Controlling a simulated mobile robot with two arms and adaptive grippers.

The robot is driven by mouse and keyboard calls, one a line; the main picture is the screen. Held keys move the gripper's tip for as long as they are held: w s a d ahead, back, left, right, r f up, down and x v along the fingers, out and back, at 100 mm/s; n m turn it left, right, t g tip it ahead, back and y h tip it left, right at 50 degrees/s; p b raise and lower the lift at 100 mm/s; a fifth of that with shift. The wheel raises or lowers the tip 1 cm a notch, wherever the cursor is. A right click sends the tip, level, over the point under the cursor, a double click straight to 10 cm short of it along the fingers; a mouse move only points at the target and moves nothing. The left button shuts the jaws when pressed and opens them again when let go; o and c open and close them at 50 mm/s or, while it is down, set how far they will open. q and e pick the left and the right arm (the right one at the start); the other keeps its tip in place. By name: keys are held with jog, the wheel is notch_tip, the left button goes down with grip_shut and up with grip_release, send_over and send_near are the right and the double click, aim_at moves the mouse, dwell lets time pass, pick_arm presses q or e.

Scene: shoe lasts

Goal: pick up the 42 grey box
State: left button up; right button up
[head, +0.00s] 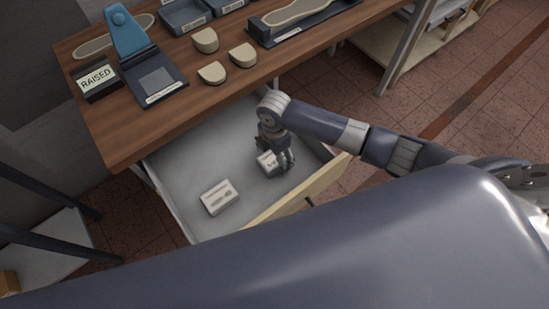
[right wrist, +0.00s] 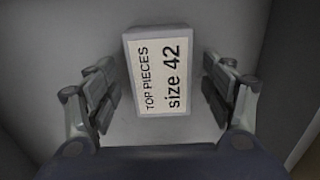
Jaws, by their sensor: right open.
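The 42 grey box (right wrist: 158,108) lies in the drawer, and its white label reads "TOP PIECES size 42" in the right wrist view. In the head view the box (head: 266,161) is partly hidden by my right gripper (head: 282,163). My right gripper is open, and in the right wrist view its fingers (right wrist: 160,92) stand on either side of the box, with a visible gap on both sides. I cannot tell how far above the drawer floor the fingertips are. My left gripper is not in view.
A second grey box (head: 219,196) lies in the open drawer (head: 185,165), left of my gripper. The drawer's wooden front (head: 300,188) and the wooden table (head: 115,140) edge border the space. Beige heel pieces (head: 242,55) and a "RAISED" sign (head: 96,79) are on the table.

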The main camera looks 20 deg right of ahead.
jog(key=shift+f, duration=0.65)
jog(key=c, duration=1.2)
jog(key=shift+r, duration=0.15)
